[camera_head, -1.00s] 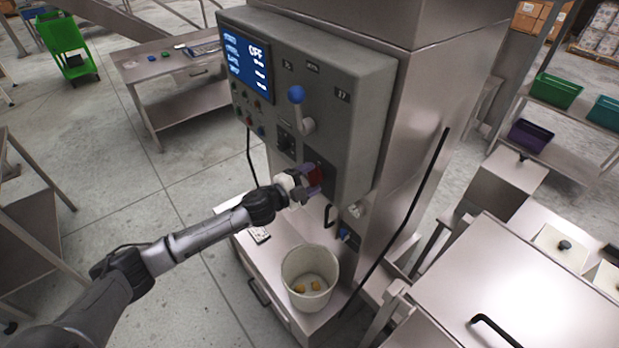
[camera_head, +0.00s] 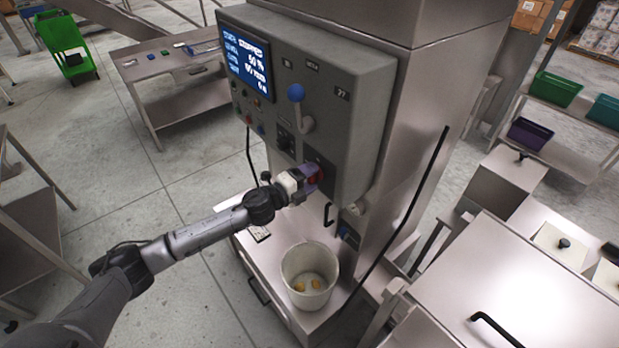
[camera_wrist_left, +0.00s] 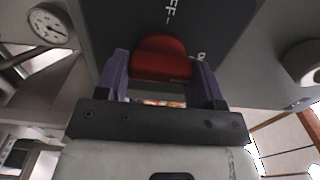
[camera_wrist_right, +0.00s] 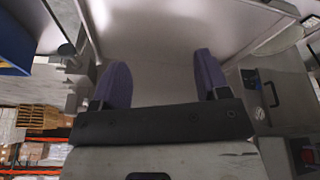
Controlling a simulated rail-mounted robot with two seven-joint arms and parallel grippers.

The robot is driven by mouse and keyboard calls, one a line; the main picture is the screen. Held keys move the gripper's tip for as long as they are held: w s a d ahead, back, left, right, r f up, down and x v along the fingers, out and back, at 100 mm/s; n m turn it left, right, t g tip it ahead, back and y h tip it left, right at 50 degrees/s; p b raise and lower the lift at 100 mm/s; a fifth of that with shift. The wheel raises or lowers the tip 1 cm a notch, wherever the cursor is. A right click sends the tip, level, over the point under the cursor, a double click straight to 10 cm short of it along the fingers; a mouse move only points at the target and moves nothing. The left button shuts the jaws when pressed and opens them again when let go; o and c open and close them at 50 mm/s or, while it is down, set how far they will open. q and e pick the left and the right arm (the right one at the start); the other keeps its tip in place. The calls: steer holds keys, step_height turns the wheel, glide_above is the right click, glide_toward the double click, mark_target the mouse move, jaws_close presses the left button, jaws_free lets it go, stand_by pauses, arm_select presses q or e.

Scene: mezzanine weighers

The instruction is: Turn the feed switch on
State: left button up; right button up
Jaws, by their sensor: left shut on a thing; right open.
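The feed switch is a red knob (camera_wrist_left: 160,58) on a dark plate (camera_wrist_left: 205,25) with partly visible white lettering. In the left wrist view the knob sits between the two purple fingers of my left gripper (camera_wrist_left: 160,75). That gripper is shut on it. In the head view my left gripper (camera_head: 308,180) reaches the lower right of the grey control panel (camera_head: 358,110), largely hiding the knob. The panel's blue screen (camera_head: 246,62) is lit and shows several lines, the top one apparently "STOPPED". My right gripper (camera_wrist_right: 160,80) is open and empty in its wrist view and is not in the head view.
A blue-ball lever (camera_head: 297,94) stands out from the panel above my left gripper. A white bucket (camera_head: 325,290) with a few yellowish pieces stands on the ledge below. A metal bench (camera_head: 185,66) is behind, and a steel cover (camera_head: 530,280) is at right.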

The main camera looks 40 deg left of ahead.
arm_select(q)
steer(key=o, duration=0.9)
steer(key=shift+b+v, duration=1.8)
steer(key=shift+v, duration=5.05)
